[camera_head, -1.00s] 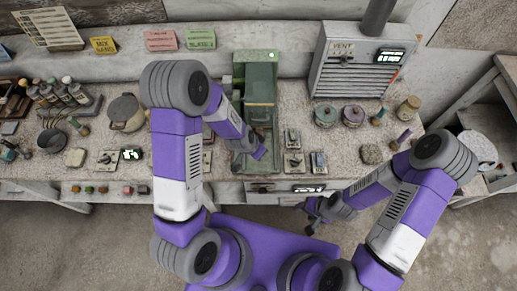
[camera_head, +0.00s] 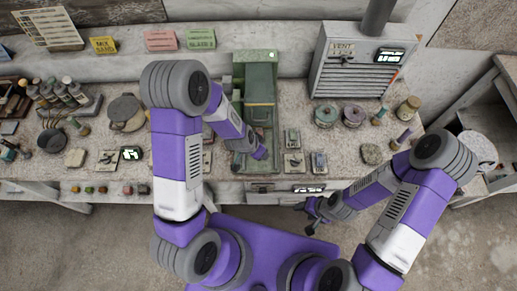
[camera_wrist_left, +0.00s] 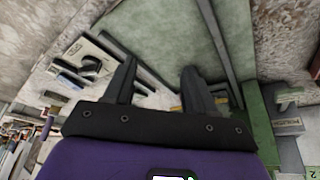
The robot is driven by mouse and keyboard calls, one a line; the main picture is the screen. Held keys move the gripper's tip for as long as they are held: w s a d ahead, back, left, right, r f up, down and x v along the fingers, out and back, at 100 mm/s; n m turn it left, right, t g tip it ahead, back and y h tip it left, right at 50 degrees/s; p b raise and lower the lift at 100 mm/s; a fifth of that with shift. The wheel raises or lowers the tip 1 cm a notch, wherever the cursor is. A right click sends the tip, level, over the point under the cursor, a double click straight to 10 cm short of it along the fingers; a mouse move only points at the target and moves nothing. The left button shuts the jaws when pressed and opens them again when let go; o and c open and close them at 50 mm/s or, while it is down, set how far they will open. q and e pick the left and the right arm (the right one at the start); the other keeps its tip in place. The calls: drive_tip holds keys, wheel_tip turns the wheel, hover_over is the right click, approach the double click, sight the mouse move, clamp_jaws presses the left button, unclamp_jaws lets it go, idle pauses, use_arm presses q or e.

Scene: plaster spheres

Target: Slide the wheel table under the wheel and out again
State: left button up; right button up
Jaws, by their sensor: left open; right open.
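A long green machine (camera_head: 262,75) stands on the bench in the head view, with a trough-like lower part running toward the front edge. I cannot clearly tell the wheel or the wheel table apart within it. In the left wrist view a flat pale green surface (camera_wrist_left: 165,30) with raised edges lies beyond the fingers. My left gripper (camera_wrist_left: 158,85) is open, with nothing seen between its fingers; in the head view my arm covers part of it over the green machine. My right gripper (camera_head: 312,212) is open and empty, in front of the bench edge.
Small switch plates (camera_head: 293,162) lie right of the green machine. A grey vent box (camera_head: 350,65) stands at the back right, with round discs (camera_head: 326,115) before it. A lidded pot (camera_head: 125,112) and bottles (camera_head: 70,90) stand on the left. The floor before the bench is clear.

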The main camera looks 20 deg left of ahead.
use_arm(q)
drive_tip(key=p+v, duration=0.1)
drive_tip(key=v, duration=0.6)
drive_tip(key=shift+s+r, duration=0.15)
drive_tip(key=shift+r, duration=0.1)
idle(4.1)
